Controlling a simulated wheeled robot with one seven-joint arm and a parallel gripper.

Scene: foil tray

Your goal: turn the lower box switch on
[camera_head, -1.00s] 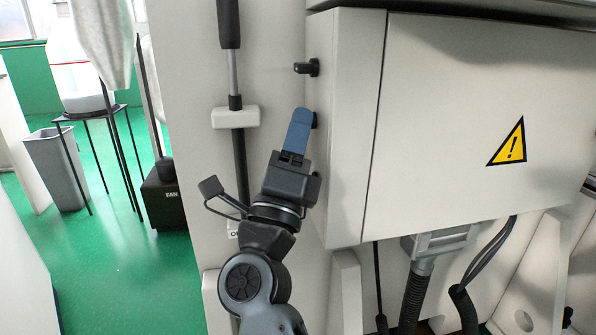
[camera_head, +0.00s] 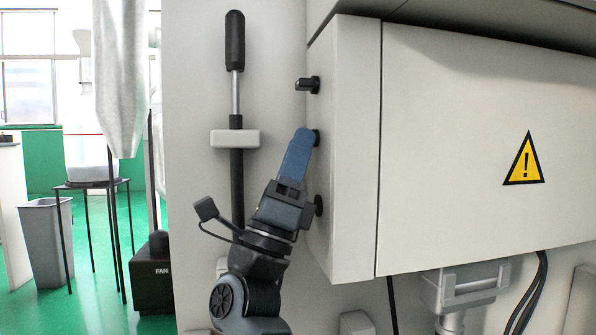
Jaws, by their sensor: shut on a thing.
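The grey-white box (camera_head: 345,150) has black switches on its narrow left side. The upper switch (camera_head: 307,85) sticks out to the left near the top. A second black switch (camera_head: 317,137) sits below it, mostly hidden behind my fingertips. A third black knob (camera_head: 319,205) shows lower down, just right of my gripper body. My gripper (camera_head: 303,134) has blue fingers pointing up and is shut on the second switch, below the upper one. How far that switch is turned is hidden by the fingers.
A vertical rod with a black handle (camera_head: 235,40) and a white block (camera_head: 234,139) stand left of my gripper. A warning sign (camera_head: 524,160) is on the box front.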

